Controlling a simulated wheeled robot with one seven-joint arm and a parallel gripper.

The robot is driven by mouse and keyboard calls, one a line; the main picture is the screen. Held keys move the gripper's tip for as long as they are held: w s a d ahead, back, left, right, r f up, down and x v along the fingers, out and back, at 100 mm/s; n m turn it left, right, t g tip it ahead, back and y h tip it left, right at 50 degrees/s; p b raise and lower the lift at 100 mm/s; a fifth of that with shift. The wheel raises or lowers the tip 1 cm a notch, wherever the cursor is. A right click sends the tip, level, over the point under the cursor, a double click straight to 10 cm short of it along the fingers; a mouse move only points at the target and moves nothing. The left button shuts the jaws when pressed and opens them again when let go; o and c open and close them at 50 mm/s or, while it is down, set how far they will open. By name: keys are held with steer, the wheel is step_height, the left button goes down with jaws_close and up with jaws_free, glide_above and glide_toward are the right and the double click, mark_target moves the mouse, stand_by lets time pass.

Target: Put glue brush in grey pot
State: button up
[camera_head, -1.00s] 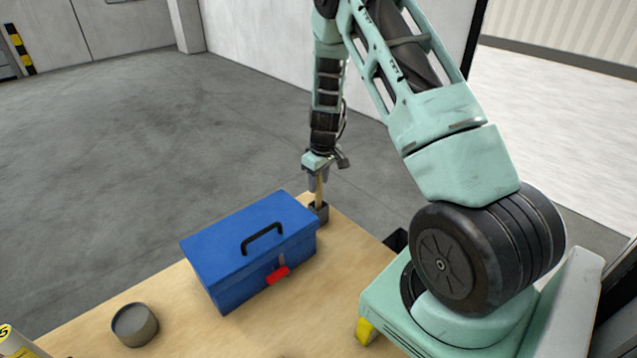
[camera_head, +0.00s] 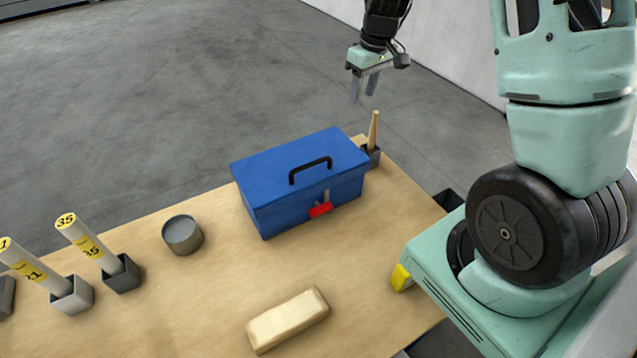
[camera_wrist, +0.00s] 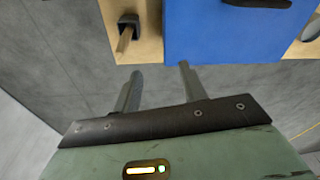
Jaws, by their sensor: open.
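The glue brush (camera_head: 374,130), seen as a wooden handle, stands upright with a slight tilt in a small dark grey square pot (camera_head: 372,158) at the table's far right corner. Its lower end is hidden inside. In the wrist view the handle (camera_wrist: 125,40) and the pot (camera_wrist: 128,20) show at top left. My gripper (camera_head: 363,99) is open and empty, above and a little beyond the handle, apart from it. In the wrist view my gripper (camera_wrist: 160,68) has nothing between its fingers. A round grey pot (camera_head: 182,236) stands left of the blue toolbox.
The blue toolbox (camera_head: 300,185) stands close beside the brush. Two labelled tubes stand in a dark holder (camera_head: 122,275) and a light grey holder (camera_head: 73,296) at left. A pale block (camera_head: 288,320) lies at the front. The table middle is clear.

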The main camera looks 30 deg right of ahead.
steer(key=s+a+r+n, duration=0.1)
steer(key=s+a+r, duration=0.15)
steer(key=a, duration=0.55)
steer(key=s+a+r+n+y, duration=0.1)
steer(key=s+a, duration=0.2)
steer(key=a, duration=0.5)
steer(key=s+a+r+n, duration=0.1)
steer(key=s+a, duration=0.2)
steer(key=a, duration=0.4)
steer(key=s+a+n, duration=0.1)
steer(key=s+a, duration=0.2)
steer(key=s, duration=0.3)
steer(key=s+a+r+n, duration=0.1)
steer(key=s+a, duration=0.2)
steer(key=s, duration=0.3)
steer(key=s+a+n+g+h, duration=0.1)
steer(key=s+a, duration=0.2)
steer(key=s, duration=0.4)
steer(key=shift+a+r, duration=0.15)
steer(key=shift+r, duration=0.15)
